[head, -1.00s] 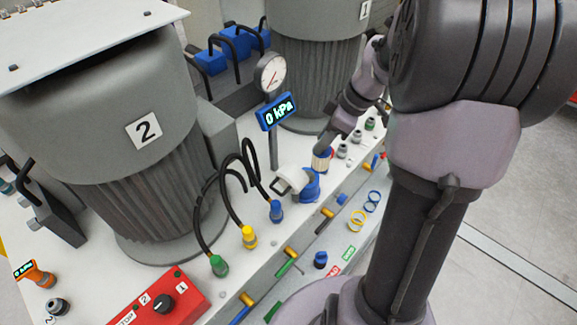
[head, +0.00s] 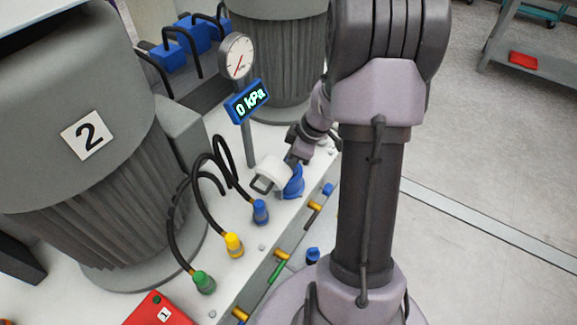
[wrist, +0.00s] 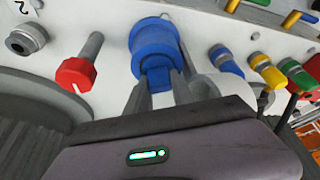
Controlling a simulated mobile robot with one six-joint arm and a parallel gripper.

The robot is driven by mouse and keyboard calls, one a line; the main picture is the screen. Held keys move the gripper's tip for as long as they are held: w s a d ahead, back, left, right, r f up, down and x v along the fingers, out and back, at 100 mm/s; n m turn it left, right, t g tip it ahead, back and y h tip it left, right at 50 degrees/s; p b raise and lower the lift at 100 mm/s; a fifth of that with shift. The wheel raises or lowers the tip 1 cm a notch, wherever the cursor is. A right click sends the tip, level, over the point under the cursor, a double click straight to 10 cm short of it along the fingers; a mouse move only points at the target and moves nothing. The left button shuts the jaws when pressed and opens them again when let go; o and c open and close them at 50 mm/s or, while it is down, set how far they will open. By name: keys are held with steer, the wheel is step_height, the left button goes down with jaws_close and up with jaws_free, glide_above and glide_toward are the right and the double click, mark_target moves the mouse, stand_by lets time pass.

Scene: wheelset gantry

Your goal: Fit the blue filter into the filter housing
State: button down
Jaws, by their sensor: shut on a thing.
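The filter housing (head: 293,182) is a blue cup on the white bench, its white lid (head: 270,174) swung open to the left. My gripper (wrist: 161,92) is shut on a blue block, the top of the blue filter (wrist: 159,79), in the wrist view. Directly beyond it is a round blue body (wrist: 155,40), which I take for the housing; how deep the filter sits is hidden. In the head view my gripper (head: 292,160) is right over the housing, and the filter cannot be made out. The lid is partly hidden beside the right finger in the wrist view.
A gauge (head: 237,57) with a 0 kPa display (head: 246,101) stands behind the housing. Blue (head: 260,212), yellow (head: 233,244) and green (head: 203,282) hose connectors are to its left. A red valve with a grey lever (wrist: 77,73) is left of the gripper in the wrist view.

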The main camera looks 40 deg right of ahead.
steer(key=shift+f, duration=0.15)
steer(key=shift+f, duration=0.15)
steer(key=c, duration=1.4)
jaws_free()
steer(key=shift+o, duration=0.2)
